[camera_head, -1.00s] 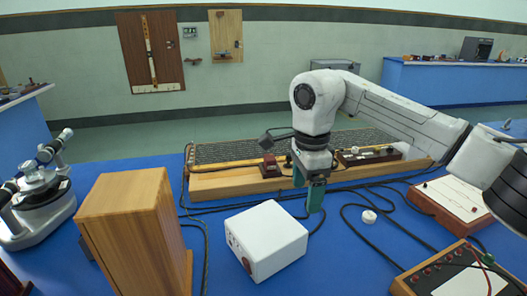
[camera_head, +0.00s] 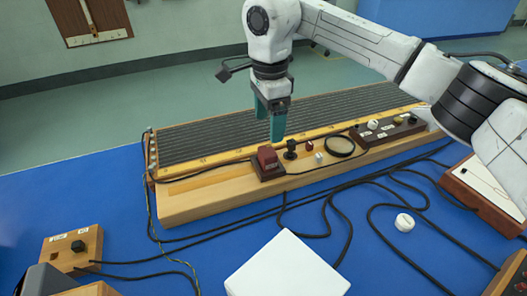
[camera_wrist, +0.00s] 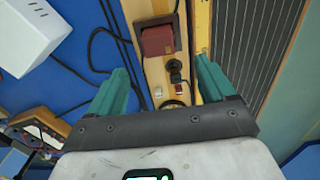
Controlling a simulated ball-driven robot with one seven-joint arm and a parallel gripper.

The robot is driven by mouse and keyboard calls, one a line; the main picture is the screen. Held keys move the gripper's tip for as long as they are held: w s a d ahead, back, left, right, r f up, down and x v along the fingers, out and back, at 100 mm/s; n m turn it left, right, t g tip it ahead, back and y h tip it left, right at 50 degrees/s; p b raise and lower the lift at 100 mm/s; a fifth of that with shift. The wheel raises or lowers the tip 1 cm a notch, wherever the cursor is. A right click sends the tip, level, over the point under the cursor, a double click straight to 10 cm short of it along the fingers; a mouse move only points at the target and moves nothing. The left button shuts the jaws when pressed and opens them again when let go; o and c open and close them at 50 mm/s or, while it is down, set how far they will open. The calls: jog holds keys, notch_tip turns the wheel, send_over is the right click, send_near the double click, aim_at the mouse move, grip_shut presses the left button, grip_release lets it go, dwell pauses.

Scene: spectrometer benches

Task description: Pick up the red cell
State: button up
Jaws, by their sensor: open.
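Two red things stand on the wooden board. A small red piece (camera_head: 309,146), which looks like the red cell, stands beside a small white cube (camera_head: 319,157). To its left, a larger red block (camera_head: 267,156) sits on a dark base; it also shows in the wrist view (camera_wrist: 157,40). A small black fitting (camera_head: 290,150) stands between the two red things. My gripper (camera_head: 271,122) is open and empty, fingers pointing down above the board. In the wrist view its fingers (camera_wrist: 160,72) straddle the board strip with the black fitting.
A black ring (camera_head: 341,146) and a dark control strip (camera_head: 388,130) stand to the right on the board. A ribbed grey panel (camera_head: 220,132) lies behind. Black cables, a white box (camera_head: 287,268) and a white knob-like piece (camera_head: 405,222) are on the blue bench.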

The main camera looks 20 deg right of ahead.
aim_at(268, 151)
notch_tip(268, 151, down, 10)
jog(key=shift+s+a, duration=0.1)
jog(key=shift+a, duration=0.05)
dwell(0.4)
jog(key=shift+c, duration=0.3)
jog(key=c, duration=1.1)
jog(key=shift+r, duration=0.15)
